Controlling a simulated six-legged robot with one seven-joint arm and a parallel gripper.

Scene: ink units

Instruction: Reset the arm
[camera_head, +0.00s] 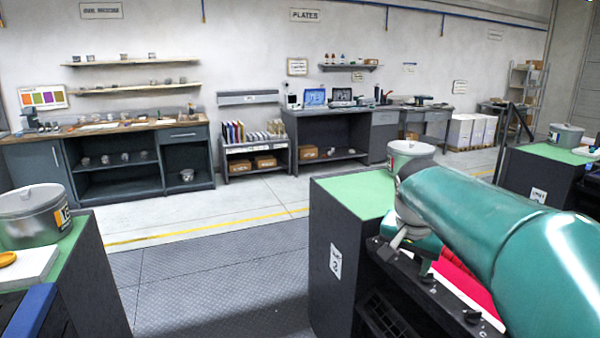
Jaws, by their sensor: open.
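My teal arm (505,235) fills the lower right of the head view. It reaches from the right edge toward a green-topped cabinet labelled 2. Its grey far end (408,188) is in front of the cabinet's right side. I cannot make out my gripper's fingers in this view. The arm hides part of the machine with a red surface (465,285) below it.
The cabinet (335,225) carries a grey lidded pot (410,150). Another pot (32,215) stands on a green-topped cabinet at left. Further green-topped furniture is at far right. Workbenches (110,170) line the back wall. The floor (220,270) between the cabinets is clear.

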